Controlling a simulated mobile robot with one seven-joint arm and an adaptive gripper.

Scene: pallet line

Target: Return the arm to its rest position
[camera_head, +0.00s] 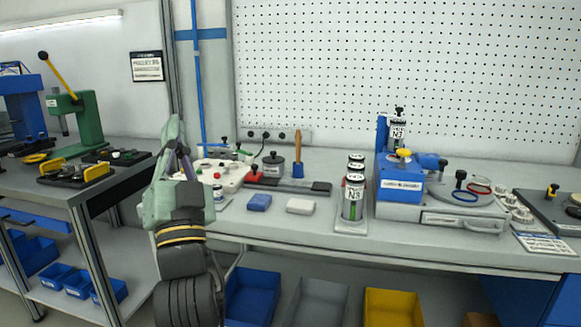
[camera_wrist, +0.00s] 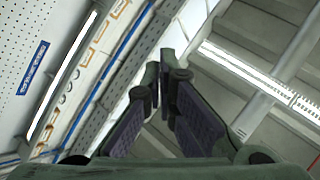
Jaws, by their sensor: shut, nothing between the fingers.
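My arm rises at the left-centre of the head view, bent upward in front of the bench's left end. My gripper (camera_head: 174,130) is at its top, pointing up, clear of the bench and touching nothing. In the wrist view my gripper (camera_wrist: 164,70) has its two dark finger pads close together at the tips, with nothing held between them. Behind the fingers, the wrist view shows the ceiling with strip lights and the pegboard wall, tilted.
The grey bench (camera_head: 420,248) holds a blue block (camera_head: 259,202), a white block (camera_head: 300,206), labelled cylinders (camera_head: 353,197) and a blue machine (camera_head: 400,185). A dark side table (camera_head: 85,185) with a green press (camera_head: 85,115) stands left. Bins, including a yellow one (camera_head: 393,307), sit below.

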